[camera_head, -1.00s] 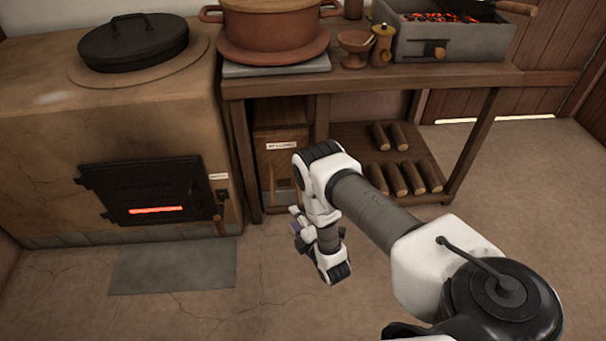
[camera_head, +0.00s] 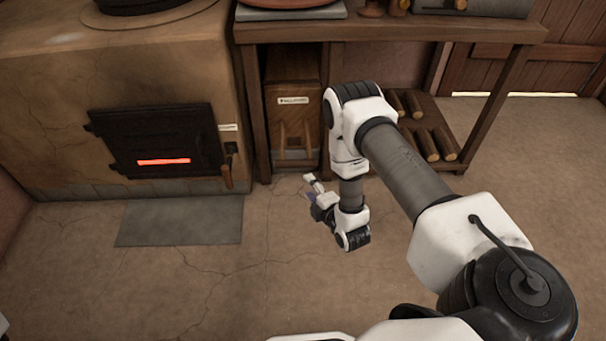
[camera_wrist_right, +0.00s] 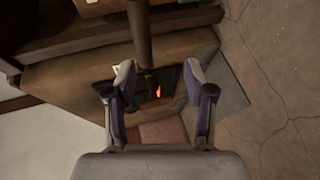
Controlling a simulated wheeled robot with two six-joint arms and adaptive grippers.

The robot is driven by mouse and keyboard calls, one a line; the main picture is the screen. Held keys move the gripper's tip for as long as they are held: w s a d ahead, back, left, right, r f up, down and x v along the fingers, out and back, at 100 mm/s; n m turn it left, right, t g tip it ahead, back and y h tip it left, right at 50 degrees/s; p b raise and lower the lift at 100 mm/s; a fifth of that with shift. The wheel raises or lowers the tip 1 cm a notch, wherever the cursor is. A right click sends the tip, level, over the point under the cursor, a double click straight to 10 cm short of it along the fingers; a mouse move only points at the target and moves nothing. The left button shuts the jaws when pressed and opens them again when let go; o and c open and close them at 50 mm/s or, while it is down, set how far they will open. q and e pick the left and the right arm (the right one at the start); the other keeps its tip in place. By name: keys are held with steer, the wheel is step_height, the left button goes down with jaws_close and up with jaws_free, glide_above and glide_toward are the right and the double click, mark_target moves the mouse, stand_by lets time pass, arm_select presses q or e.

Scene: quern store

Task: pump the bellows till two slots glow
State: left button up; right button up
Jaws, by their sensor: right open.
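The bellows (camera_head: 293,100) is a labelled wooden box under the table, with wooden bars low on its front. The black stove door (camera_head: 190,135) shows one glowing orange slot (camera_head: 164,161). The glow also shows in the right wrist view (camera_wrist_right: 158,91). My right gripper (camera_head: 311,189) is low in front of the bellows, apart from it. In the right wrist view my right gripper (camera_wrist_right: 158,82) is open, with nothing held between its fingers. A dark upright bar (camera_wrist_right: 139,35) stands beyond them; I cannot tell what it is. My left gripper is out of view.
The clay stove (camera_head: 60,80) stands left of the wooden table (camera_head: 400,30). Several logs (camera_head: 428,145) lie on the table's lower shelf, partly behind my right arm. A grey slab (camera_head: 180,221) lies on the floor before the stove. The floor around it is clear.

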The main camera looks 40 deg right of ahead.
mark_target(299, 166)
steer(key=shift+t+h, duration=0.3)
steer(key=shift+t, duration=0.2)
steer(key=b+x, duration=0.1)
steer(key=x, duration=0.2)
steer(key=r+b+x, duration=0.1)
steer(key=b+x, duration=0.1)
steer(key=x, duration=0.1)
steer(key=b+x, duration=0.1)
steer(key=x, duration=0.3)
steer(key=shift+w+d+r+b, duration=0.1)
steer(key=shift+d+r+b, duration=0.05)
steer(key=shift+d+b, duration=0.15)
steer(key=shift+w, duration=0.25)
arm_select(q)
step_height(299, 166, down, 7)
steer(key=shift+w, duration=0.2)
arm_select(e)
steer(key=shift+r, duration=0.15)
jaws_close()
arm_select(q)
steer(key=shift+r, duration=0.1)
